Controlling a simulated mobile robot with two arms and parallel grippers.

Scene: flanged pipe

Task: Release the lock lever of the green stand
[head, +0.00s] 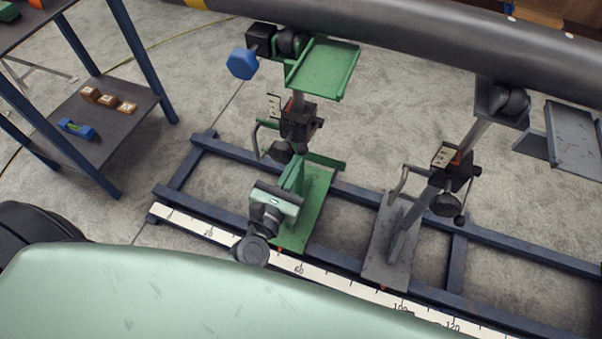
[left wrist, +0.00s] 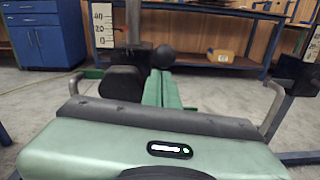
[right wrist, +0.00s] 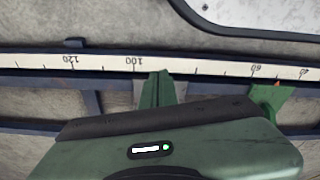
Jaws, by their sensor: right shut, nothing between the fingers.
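The green stand has a base plate (head: 319,205), a post with a black clamp block (head: 300,124) and a green tray (head: 324,68) on top. A dark round knob (head: 280,152) sits at the clamp. In the left wrist view a black ball (left wrist: 164,55) shows just beyond my left fingertips, and a black knob (left wrist: 122,83) is left of them. My left gripper (head: 299,165) is in front of the post, its fingers together; contact with the lever cannot be told. My right gripper (right wrist: 158,76) is shut and empty, over the scale.
A grey stand (head: 391,243) is on the right of the same blue rail frame (head: 350,192). A large dark pipe (head: 420,30) crosses overhead. A blue hex knob (head: 242,64) sticks out beside the green tray. A blue-legged shelf (head: 130,92) stands left.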

